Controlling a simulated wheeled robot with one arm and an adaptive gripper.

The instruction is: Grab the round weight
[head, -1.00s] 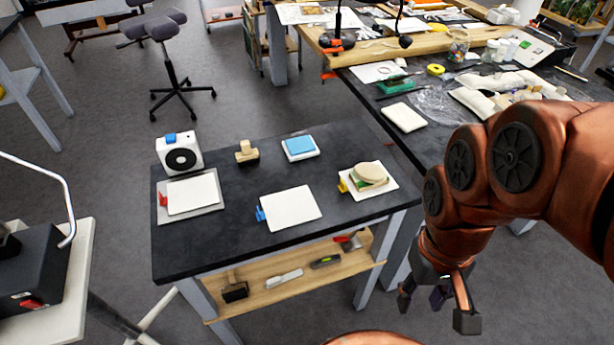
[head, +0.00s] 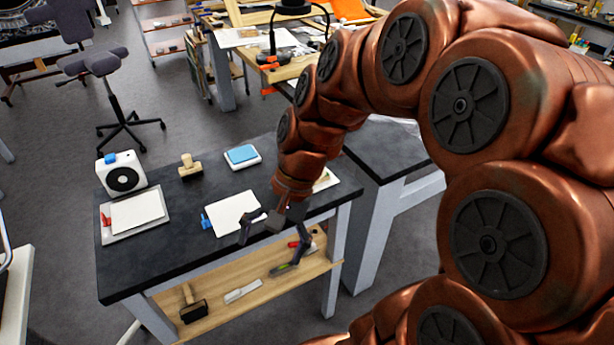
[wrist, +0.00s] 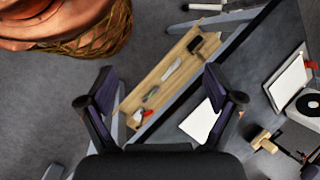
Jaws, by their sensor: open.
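My gripper (head: 274,235) is open and empty, over the front edge of the dark worktable (head: 175,255). Its two dark fingers also show spread apart in the wrist view (wrist: 160,82). In the earlier head view a round beige disc lay on a small stack on a white sheet at the table's right; now my arm hides it. The disc cannot be made out in the wrist view, which looks down on the table edge and lower shelf.
On the table are a white box with a black disc (head: 122,175), a wooden block (head: 189,166), a blue pad (head: 242,155) and a white sheet (head: 232,213). The lower shelf (head: 235,285) holds a brush and tools. A second table stands behind right.

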